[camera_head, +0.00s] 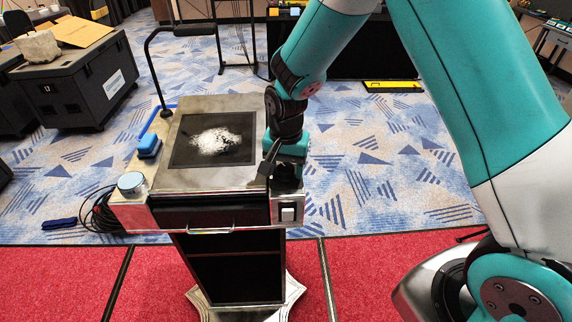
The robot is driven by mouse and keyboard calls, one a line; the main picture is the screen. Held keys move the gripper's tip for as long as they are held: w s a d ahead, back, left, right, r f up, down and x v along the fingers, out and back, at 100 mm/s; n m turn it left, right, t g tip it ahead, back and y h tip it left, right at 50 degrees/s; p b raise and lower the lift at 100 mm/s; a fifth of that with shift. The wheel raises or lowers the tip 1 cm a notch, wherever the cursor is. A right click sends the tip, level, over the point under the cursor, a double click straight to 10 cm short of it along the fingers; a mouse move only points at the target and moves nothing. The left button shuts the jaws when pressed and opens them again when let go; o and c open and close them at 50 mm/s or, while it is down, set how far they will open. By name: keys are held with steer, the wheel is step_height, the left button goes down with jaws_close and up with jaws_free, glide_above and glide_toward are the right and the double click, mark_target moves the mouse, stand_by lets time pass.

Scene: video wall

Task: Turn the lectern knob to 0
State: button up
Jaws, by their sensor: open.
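The lectern (190,178) stands in front of me, with a dark panel (213,138) bearing a white speckled patch on its sloped top. My gripper (272,172) is open and points down at the lectern's right front corner, above a white switch (288,214) on the front face. My gripper and wrist cover that corner, so no knob shows clearly there and I cannot tell whether the fingers touch anything. A round, pale blue-topped piece (131,183) sits on the lectern's left front corner, apart from my gripper. No dial marks or numbers are readable.
A blue block (149,146) sits on the lectern's left side by a bent black stand (157,70). Coiled black cables (100,214) hang at its left. A black case (75,85) stands back left. A yellow strip (392,87) lies at the back. Carpet to the right is clear.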

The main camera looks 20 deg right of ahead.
steer(key=shift+f, duration=0.2)
steer(key=c, duration=0.6)
steer(key=shift+c, duration=0.2)
steer(key=shift+n, duration=0.4)
steer(key=n+b, duration=0.1)
steer(key=n, duration=0.3)
steer(key=shift+n, duration=0.4)
steer(key=n+b, duration=0.1)
steer(key=n, duration=0.5)
steer(key=shift+n, duration=0.3)
